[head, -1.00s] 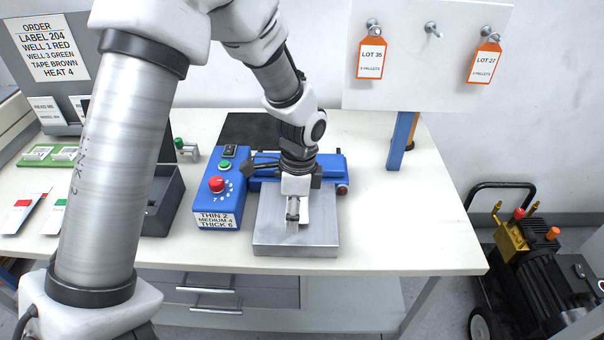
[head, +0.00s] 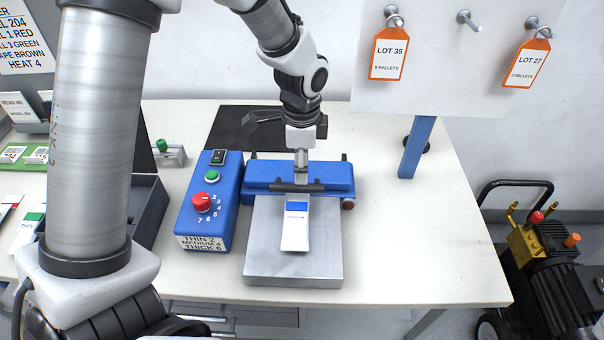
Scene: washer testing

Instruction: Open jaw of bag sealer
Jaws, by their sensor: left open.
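The bag sealer has a blue control box (head: 212,200) with a red dial and green button, a blue jaw bar (head: 330,178) across the back and a grey metal plate (head: 265,262) in front. The jaw's black handle (head: 315,187) runs along the bar's front. The jaw looks down over the rear end of a white pouch (head: 295,236) with a blue band, which lies on the plate. My left gripper (head: 301,170) is open and points down at the bar, just behind the handle. I cannot tell whether it touches. My right gripper is not in view.
A dark tray (head: 148,212) stands left of the control box. A black mat (head: 232,125) lies behind the sealer. A blue post (head: 416,148) holds a white board with orange lot tags at the right. The table right of the sealer is clear.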

